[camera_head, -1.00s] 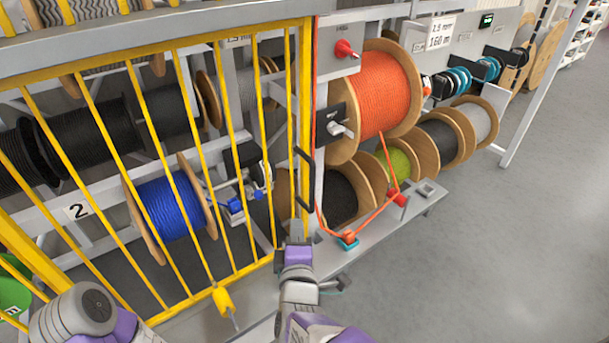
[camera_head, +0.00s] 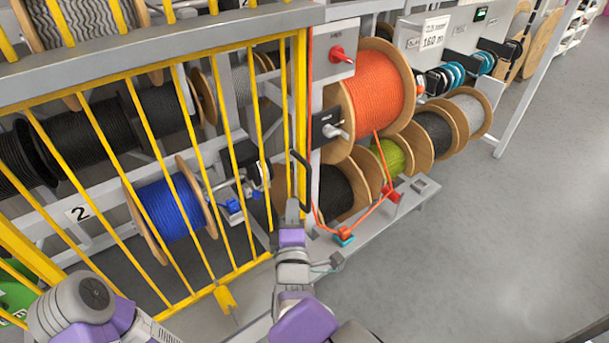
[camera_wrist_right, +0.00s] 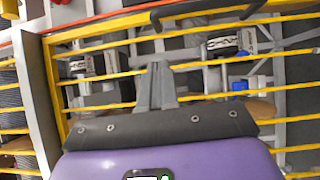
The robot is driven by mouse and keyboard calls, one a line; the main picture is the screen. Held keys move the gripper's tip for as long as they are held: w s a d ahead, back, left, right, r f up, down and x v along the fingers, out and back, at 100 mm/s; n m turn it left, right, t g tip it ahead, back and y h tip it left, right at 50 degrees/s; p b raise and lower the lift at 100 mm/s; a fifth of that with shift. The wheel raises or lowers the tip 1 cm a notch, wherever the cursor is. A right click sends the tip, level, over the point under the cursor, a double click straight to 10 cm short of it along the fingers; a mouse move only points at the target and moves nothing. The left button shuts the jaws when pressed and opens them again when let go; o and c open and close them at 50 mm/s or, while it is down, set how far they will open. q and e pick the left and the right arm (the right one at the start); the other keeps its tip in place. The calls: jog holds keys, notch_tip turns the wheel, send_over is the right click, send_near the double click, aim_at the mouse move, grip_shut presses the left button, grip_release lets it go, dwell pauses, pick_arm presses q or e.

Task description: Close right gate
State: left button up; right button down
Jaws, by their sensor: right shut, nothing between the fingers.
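The yellow barred gate (camera_head: 139,103) spans the left half of the head view, in front of the reels. Its right upright stands close beside the grey post; I cannot tell whether it is latched. A black handle (camera_head: 303,178) sits on that upright and also shows at the top of the wrist view (camera_wrist_right: 200,8). My right gripper (camera_head: 292,207) is shut and empty, just below the handle; I cannot tell whether it touches. In the wrist view its closed fingers (camera_wrist_right: 157,82) lie in front of the gate bars. My left gripper is out of view.
Behind the bars is a blue cable reel (camera_head: 172,208). Right of the gate, an orange reel (camera_head: 369,90) has its cable running down to a low shelf (camera_head: 385,215) near my right arm. A yellow piece (camera_head: 226,299) hangs at the gate's bottom. Open grey floor (camera_head: 480,240) lies to the right.

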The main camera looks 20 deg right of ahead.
pick_arm(q)
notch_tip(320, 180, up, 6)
jog(key=p, duration=0.5)
pick_arm(e)
jog(key=w+d+f, duration=0.1)
jog(key=w+d, duration=0.4)
jog(key=w, duration=0.3)
jog(key=shift+w+f, duration=0.15)
jog(key=shift+w, duration=0.1)
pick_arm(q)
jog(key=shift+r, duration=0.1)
